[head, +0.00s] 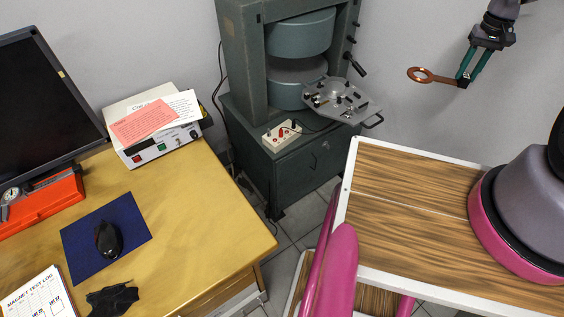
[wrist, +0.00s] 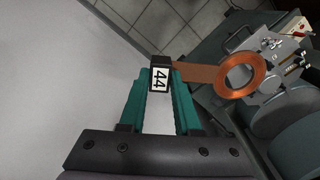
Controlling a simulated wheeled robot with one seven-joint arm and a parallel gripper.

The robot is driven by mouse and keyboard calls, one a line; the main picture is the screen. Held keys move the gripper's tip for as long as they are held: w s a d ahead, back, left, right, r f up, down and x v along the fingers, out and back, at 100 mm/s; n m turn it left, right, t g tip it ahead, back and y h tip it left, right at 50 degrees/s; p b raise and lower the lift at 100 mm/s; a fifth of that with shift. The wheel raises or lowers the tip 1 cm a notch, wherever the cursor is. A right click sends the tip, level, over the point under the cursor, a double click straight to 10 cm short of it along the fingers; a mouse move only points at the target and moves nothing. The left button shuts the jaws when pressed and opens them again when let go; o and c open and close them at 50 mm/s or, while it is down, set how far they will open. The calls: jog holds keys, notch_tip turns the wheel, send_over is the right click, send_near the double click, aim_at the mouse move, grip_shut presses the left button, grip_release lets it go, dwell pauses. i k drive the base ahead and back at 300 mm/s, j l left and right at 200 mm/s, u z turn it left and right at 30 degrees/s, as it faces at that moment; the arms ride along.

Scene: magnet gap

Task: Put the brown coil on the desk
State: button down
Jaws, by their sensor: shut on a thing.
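The brown coil (head: 421,74) is a flat copper-coloured ring with a short handle. My gripper (head: 463,80) is shut on the handle end and holds the coil in the air, at the upper right of the head view, beside the wall. In the wrist view the ring (wrist: 240,75) sticks out to the right of the teal fingers (wrist: 160,82), and a label reading 44 sits at the fingertips. The wooden desk (head: 195,215) fills the left of the head view, well apart from the coil.
A grey-green magnet (head: 302,67) on a dark cabinet (head: 300,165) stands between desk and gripper. The desk holds a monitor, a white instrument (head: 160,140) with papers, a blue mat (head: 75,245) with a mouse, an orange case and a log sheet. Its right front area is bare.

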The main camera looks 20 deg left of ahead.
aim_at(192, 210)
jog(key=k+z, duration=0.1)
jog(key=k, duration=0.85)
jog(key=k+u, duration=0.1)
jog(key=u, duration=0.3)
jog(key=k+j+u, duration=0.15)
jog(key=u, duration=0.3)
jog(key=j+u, duration=0.15)
jog(key=u, duration=0.25)
jog(key=k, duration=0.05)
